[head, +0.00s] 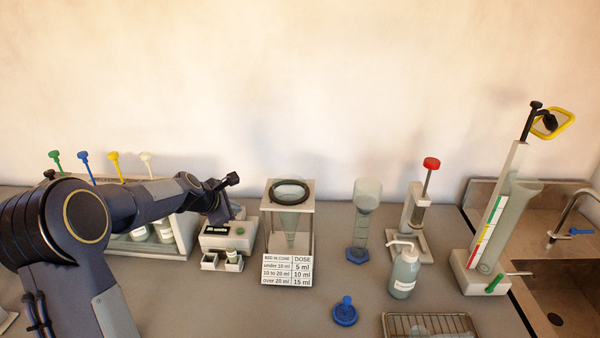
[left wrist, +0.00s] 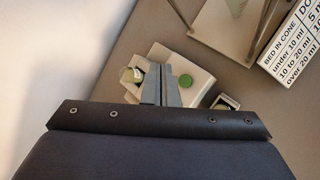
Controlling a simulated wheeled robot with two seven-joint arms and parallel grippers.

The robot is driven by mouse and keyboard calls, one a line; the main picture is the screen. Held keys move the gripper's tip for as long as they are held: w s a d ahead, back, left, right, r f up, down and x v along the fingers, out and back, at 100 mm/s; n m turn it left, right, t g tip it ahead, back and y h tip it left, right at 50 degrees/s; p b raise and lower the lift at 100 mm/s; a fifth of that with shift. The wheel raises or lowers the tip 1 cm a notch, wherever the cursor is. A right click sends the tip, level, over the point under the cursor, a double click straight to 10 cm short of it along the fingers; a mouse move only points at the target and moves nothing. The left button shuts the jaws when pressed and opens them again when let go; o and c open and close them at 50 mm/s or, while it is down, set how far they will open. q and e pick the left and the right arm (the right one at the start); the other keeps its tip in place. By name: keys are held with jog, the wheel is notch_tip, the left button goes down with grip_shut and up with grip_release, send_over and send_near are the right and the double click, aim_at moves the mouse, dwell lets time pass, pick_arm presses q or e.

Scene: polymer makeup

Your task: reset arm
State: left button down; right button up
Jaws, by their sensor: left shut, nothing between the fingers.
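My left arm reaches in from the left in the head view. Its gripper (head: 230,180) is above and behind the small white device with a green button (head: 228,231). In the left wrist view the two grey fingers (left wrist: 161,84) are pressed together with nothing between them. Beneath them shows the white device (left wrist: 196,84), with its green button (left wrist: 186,80) just beside the fingertips. A small vial (left wrist: 131,75) is on one side and a small square holder (left wrist: 226,102) on the other. My right gripper is in neither view.
A cone stand (head: 306,186) with a dose card (head: 287,271) is right of the device. A rack (head: 185,236) with bottles is partly behind my arm. Further right are a clear cylinder (head: 364,215), a wash bottle (head: 404,273), a tall graduated column (head: 497,225) and a sink (head: 565,290).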

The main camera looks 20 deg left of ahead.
pick_arm(q)
jog(key=s+d+r+m+g+h, duration=0.1)
jog(key=s+d+r+m, duration=0.25)
jog(key=s, duration=0.35)
jog(key=s+d+r+m, duration=0.2)
jog(key=s+d+m, duration=0.2)
jog(key=s+m, duration=0.15)
jog(key=s+d+r+m+g+h, duration=0.1)
jog(key=s+d+r+m, duration=0.25)
jog(key=s, duration=0.35)
jog(key=s+d+f+m, duration=0.3)
jog(key=s+m, duration=0.2)
jog(key=s, duration=0.3)
jog(key=s+d+f+m+g, duration=0.1)
jog(key=s+d+f+m, duration=0.2)
jog(key=s, duration=0.6)
jog(key=m, duration=0.2)
jog(key=shift+f+m, duration=0.2)
jog(key=shift+m, duration=0.15)
